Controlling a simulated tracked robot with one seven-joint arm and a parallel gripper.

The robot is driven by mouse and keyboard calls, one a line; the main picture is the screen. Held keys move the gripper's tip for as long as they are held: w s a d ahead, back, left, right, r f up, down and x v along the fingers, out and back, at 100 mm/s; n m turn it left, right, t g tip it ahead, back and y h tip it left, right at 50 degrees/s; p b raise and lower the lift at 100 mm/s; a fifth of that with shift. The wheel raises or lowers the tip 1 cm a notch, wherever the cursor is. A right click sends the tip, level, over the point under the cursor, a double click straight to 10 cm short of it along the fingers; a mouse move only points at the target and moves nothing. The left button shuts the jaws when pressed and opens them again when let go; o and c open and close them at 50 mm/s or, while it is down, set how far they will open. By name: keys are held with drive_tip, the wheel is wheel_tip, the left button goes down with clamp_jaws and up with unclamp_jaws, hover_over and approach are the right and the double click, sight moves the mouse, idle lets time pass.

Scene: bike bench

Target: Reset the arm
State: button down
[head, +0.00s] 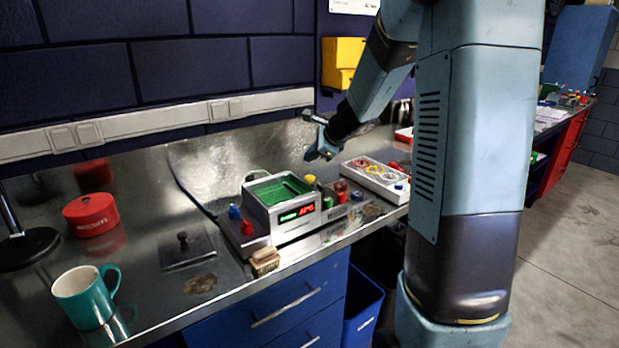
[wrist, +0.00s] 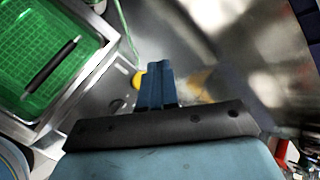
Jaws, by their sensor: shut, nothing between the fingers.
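My gripper (head: 318,153) is raised above the back of the metal bench, behind and to the right of the metal box with the green basin (head: 283,190). In the wrist view my gripper (wrist: 158,68) has its two blue fingers together, with nothing between them. The green basin (wrist: 35,60) shows at the left of the wrist view, with a dark rod lying across it. My gripper is apart from the box.
A teal mug (head: 85,297), a red round tin (head: 91,214) and a dark plate with a knob (head: 187,248) are on the left bench. A white panel with coloured rings (head: 376,178) lies right of the box. A yellow bin (head: 342,62) hangs on the wall.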

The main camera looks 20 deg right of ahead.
drive_tip(key=shift+s, duration=0.1)
drive_tip(key=s+a+r+n+g, duration=0.1)
drive_tip(key=s+a+r+n, duration=0.25)
drive_tip(key=s+n, duration=0.35)
drive_tip(key=s+a+r+n+g, duration=0.1)
drive_tip(key=s+a+r+n, duration=0.3)
drive_tip(key=s, duration=0.6)
drive_tip(key=s+d+r+n+h, duration=0.1)
drive_tip(key=s+d+n+h, duration=0.1)
drive_tip(key=s+n, duration=0.3)
drive_tip(key=s+d+r+n+h, duration=0.1)
drive_tip(key=s+n, duration=0.4)
drive_tip(key=s, duration=0.9)
drive_tip(key=shift+d+h, duration=0.8)
drive_tip(key=shift+d, duration=0.1)
